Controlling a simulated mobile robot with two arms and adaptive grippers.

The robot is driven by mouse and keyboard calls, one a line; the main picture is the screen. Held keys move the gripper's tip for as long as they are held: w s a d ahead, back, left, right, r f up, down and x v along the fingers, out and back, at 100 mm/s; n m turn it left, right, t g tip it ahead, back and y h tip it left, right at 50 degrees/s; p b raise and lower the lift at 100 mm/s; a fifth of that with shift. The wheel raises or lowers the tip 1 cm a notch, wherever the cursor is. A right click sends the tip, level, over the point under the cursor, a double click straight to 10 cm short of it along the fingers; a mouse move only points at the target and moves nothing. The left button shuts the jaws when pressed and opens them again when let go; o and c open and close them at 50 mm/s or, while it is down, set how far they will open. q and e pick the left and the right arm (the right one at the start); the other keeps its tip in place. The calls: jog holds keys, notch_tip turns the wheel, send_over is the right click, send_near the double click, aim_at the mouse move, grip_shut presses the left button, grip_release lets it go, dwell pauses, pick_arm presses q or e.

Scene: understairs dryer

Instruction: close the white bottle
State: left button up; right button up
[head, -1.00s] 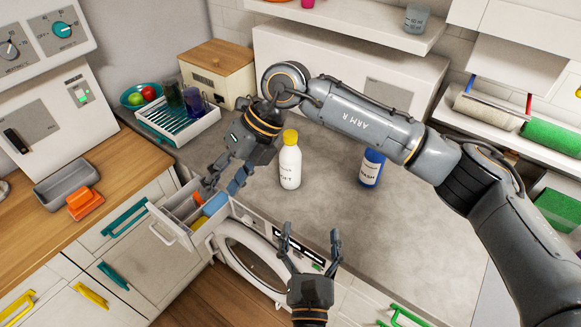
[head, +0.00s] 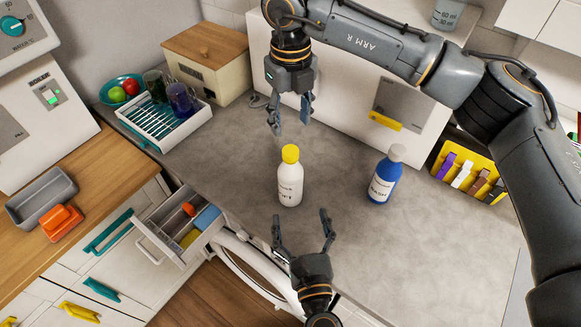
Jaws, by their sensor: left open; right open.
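The white bottle (head: 290,184) stands upright on the grey counter, with a yellow cap (head: 290,153) sitting on its top. Whether the cap is screwed tight cannot be told. My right gripper (head: 290,128) is open and empty, pointing down just behind and above the cap, apart from it. My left gripper (head: 302,222) is open and empty, pointing up the picture near the counter's front edge, just in front of the bottle's base. It does not appear to grip the bottle.
A blue bottle (head: 384,175) with a grey cap stands to the right on the grey counter (head: 430,240). An open drawer (head: 163,237) juts out at the left, above the wooden floor.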

aim_at(291, 172)
pick_arm(q)
jog(key=w, duration=0.4)
jog(key=w+a, duration=0.1)
jog(key=w, duration=0.3)
jog(key=w+a, duration=0.1)
jog(key=w, duration=0.3)
jog(key=shift+w+r, duration=0.1)
jog(key=shift+w, duration=0.25)
grip_shut()
